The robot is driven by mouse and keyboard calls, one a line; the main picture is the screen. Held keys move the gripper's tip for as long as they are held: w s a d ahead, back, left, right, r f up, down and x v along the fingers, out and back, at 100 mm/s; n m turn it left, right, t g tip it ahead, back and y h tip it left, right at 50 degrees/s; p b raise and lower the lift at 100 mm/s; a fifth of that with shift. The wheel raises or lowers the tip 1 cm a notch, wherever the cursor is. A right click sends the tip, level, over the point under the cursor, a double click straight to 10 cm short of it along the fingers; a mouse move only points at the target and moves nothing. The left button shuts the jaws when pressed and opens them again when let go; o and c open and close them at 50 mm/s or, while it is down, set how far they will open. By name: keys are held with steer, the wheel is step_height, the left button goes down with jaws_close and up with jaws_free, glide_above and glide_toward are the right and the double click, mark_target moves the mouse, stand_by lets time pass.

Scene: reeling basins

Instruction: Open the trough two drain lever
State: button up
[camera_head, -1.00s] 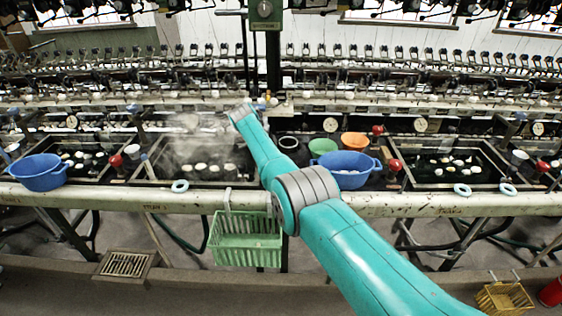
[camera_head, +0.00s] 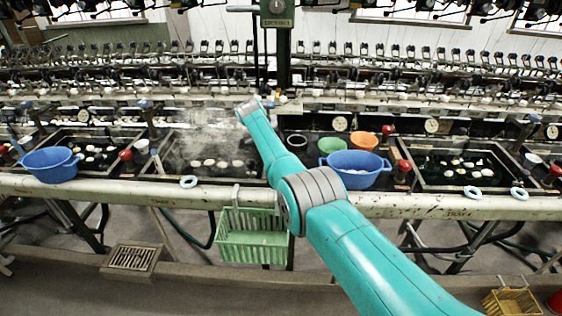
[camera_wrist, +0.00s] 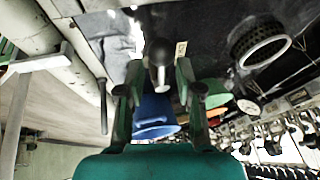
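In the wrist view my gripper (camera_wrist: 159,70) is open, with one finger on each side of a dark round-knobbed lever (camera_wrist: 160,50). The knob appears between the fingertips; I cannot tell whether either finger touches it. I cannot read which trough this lever belongs to. In the head view my arm reaches over the bench and its fingers do not show. A steaming trough (camera_head: 182,168) with white cocoons lies left of my arm. Red-knobbed levers stand by the troughs, one at left (camera_head: 126,155) and one at right (camera_head: 404,166).
A blue basin (camera_head: 357,180), a green bowl (camera_head: 332,143) and an orange bowl (camera_head: 364,141) sit right of my arm. Another blue basin (camera_head: 50,166) is at left. A green basket (camera_head: 250,248) hangs from the front rail (camera_head: 400,204). Reeling machinery fills the back.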

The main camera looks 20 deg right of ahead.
steer(key=v, duration=1)
steer(key=shift+a+r, duration=0.3)
steer(key=shift+s, duration=0.1)
